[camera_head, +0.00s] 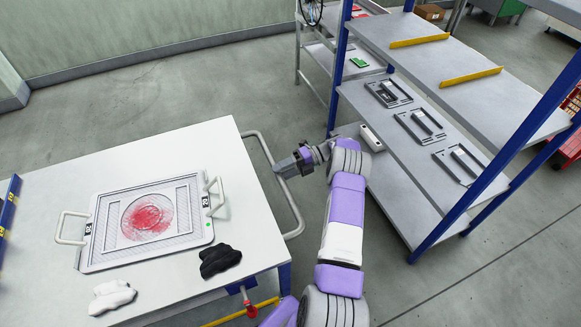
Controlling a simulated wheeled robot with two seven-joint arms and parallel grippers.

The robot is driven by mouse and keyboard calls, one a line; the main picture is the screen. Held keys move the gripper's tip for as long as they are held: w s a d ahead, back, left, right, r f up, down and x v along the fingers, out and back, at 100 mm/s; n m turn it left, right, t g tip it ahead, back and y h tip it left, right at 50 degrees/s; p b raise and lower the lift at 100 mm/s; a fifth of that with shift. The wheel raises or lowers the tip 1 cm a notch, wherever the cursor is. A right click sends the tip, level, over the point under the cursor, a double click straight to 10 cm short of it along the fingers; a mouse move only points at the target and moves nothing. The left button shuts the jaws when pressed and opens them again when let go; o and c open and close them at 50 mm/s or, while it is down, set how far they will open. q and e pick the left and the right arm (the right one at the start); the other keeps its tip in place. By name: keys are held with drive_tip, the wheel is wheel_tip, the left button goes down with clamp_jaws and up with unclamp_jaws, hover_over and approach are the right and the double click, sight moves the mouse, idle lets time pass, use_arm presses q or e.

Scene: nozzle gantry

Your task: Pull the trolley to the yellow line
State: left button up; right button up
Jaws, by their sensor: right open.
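The trolley (190,150) has a white flat top and stands at the left and centre. A grey loop handle (291,212) sticks out from its right side. My right gripper (280,168) is open at the upper part of this handle, with its tips close to or over the bar. I cannot tell whether the bar lies between the fingers. A yellow line (240,313) shows at the bottom, partly hidden by the trolley and my arm. My left gripper is not in view.
On the trolley lie a framed tray (95,255) with a red-stained disc, a black glove (219,260) and a white glove (112,297). A blue-posted shelf rack (411,205) stands close to the right of my arm. Clear floor (190,85) lies behind the trolley.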

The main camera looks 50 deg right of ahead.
drive_tip(key=v, duration=0.6)
drive_tip(key=shift+s+d, duration=0.1)
idle(0.6)
